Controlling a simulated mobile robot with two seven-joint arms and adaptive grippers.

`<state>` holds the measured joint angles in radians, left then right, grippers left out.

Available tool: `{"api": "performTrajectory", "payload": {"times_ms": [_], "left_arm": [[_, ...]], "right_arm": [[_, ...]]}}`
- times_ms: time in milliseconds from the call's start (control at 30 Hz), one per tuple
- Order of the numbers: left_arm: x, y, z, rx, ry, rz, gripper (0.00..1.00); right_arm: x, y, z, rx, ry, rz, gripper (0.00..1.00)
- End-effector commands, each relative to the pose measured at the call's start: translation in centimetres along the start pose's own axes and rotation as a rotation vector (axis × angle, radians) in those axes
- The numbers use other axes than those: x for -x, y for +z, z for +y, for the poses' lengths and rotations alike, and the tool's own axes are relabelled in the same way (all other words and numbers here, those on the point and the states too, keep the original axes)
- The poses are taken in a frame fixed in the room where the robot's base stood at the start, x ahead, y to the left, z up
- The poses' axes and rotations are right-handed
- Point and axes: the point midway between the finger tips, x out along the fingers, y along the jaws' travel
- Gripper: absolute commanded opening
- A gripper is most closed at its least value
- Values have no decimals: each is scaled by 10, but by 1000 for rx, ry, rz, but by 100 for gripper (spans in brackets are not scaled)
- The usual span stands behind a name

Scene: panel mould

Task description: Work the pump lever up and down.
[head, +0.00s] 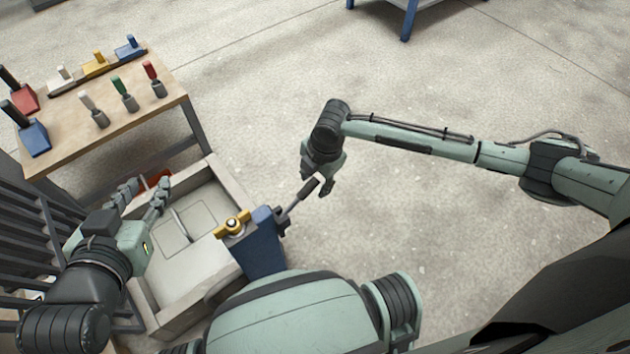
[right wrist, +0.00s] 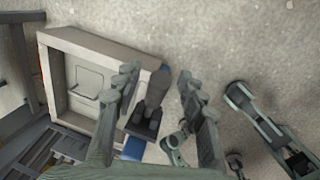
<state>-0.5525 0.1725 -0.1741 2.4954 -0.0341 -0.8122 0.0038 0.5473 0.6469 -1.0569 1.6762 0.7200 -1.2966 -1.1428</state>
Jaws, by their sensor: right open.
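The blue pump (head: 262,247) stands at the right wall of the mould. Its lever has a dark grip (head: 308,188) and slants up to the right. My right gripper (head: 318,184) is at the grip end of the lever. In the right wrist view, the lever grip (right wrist: 157,88) lies between the two spread fingers (right wrist: 168,98), with space on the right side. My left gripper (head: 143,193) is over the far left part of the mould, with its fingers apart and nothing seen between them.
The pale mould frame (head: 232,185) holds a panel with a raised handle (head: 181,225). A wooden table (head: 150,105) with coloured tools stands at the back left. The floor right of the pump is clear.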

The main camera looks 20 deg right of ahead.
Motion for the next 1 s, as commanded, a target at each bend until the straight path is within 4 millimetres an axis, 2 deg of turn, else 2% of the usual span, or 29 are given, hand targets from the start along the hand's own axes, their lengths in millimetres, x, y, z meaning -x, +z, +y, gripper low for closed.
{"api": "performTrajectory", "payload": {"times_ms": [333, 667, 1000], "left_arm": [[0, -5, 2, 2, 5, 23, 34], [0, -5, 2, 2, 5, 21, 34], [0, -5, 2, 2, 5, 21, 34]], "right_arm": [[-4, 0, 0, -1, 0, 0, 41], [-4, 0, 0, -1, 0, 0, 1], [-4, 0, 0, -1, -1, 0, 0]]}}
